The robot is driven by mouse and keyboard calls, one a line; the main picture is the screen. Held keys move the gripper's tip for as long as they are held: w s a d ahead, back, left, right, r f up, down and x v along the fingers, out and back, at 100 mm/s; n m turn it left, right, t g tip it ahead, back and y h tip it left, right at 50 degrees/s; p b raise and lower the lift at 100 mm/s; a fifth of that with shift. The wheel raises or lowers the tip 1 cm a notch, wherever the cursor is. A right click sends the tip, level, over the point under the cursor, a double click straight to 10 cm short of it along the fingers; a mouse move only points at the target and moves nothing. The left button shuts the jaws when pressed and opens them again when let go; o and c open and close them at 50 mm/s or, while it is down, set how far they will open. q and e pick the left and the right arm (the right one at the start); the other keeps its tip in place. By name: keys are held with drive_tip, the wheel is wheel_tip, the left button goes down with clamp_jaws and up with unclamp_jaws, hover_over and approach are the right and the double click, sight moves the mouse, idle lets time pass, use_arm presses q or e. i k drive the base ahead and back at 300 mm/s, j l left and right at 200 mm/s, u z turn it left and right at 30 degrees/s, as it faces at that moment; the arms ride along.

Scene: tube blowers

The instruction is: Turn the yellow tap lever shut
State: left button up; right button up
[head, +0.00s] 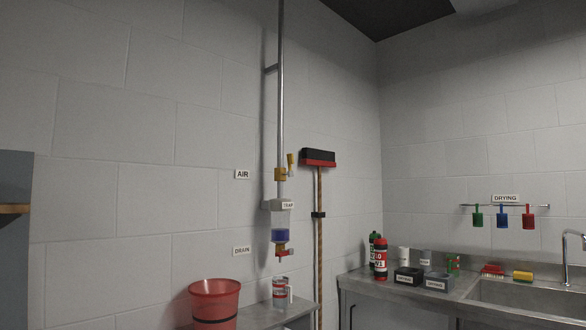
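The yellow tap lever (290,161) stands upright, tilted slightly, on the right side of a brass valve body (281,174). The valve sits on a vertical grey pipe (281,95) along the wall, beside the AIR label (243,174). Below it hangs a clear trap (280,222) with blue-purple liquid in its lower part and a small red tap (283,253) at its bottom, near the DRAIN label (241,251). Neither of my grippers shows in the head view.
A broom (319,210) hangs just right of the valve. A counter (395,288) with bottles, boxes and a sink (530,294) runs along the right.

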sight(291, 156)
drive_tip(key=i+l, duration=0.15)
drive_tip(key=i, duration=0.25)
drive_tip(key=i+l+u, duration=0.1)
drive_tip(key=i, duration=0.3)
drive_tip(key=i+l, duration=0.2)
drive_tip(key=i, duration=0.2)
